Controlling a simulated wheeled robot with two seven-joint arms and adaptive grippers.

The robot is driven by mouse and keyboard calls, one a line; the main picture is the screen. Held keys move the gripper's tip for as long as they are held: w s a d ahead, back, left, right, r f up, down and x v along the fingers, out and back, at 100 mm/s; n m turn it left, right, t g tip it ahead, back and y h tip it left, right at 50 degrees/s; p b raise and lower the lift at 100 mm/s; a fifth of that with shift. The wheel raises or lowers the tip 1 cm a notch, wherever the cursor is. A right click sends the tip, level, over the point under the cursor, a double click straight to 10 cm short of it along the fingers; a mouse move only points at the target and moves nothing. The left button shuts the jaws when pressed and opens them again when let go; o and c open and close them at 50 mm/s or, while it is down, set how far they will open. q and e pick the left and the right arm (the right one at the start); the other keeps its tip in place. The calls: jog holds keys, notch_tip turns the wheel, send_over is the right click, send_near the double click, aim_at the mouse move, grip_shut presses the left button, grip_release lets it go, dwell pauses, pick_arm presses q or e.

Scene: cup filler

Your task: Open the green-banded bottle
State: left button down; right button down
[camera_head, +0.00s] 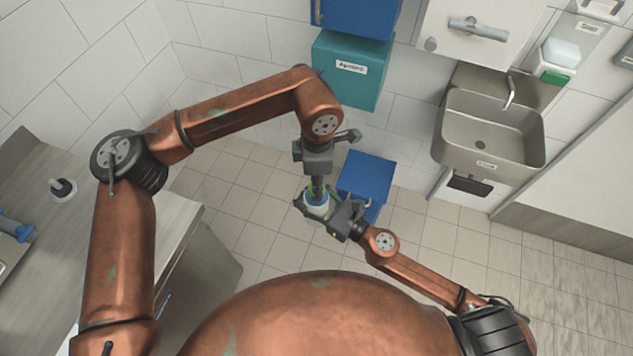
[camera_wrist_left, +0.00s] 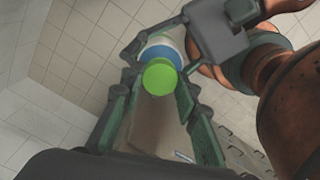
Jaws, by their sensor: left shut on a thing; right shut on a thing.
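The bottle (camera_head: 317,208) is held above the floor in the middle of the head view, with white, blue and green showing. In the left wrist view its white and blue part (camera_wrist_left: 165,50) shows behind a round green cap (camera_wrist_left: 160,77). My right gripper (camera_head: 322,208) is shut around the bottle's body from the right. My left gripper (camera_head: 317,190) points down from above and is shut on the green cap. I cannot tell whether the cap is seated on the bottle or apart from it. The bottle's lower part is mostly hidden.
A blue box (camera_head: 366,175) stands just behind the grippers. A teal box (camera_head: 350,70) and a steel sink (camera_head: 490,130) are along the back wall. A counter (camera_head: 150,230) at the left bears a small white object with a dark top (camera_head: 62,188).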

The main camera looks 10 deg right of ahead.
pick_arm(q)
jog(key=shift+n, duration=0.5)
jog(key=shift+r, duration=0.15)
jog(key=shift+r, duration=0.95)
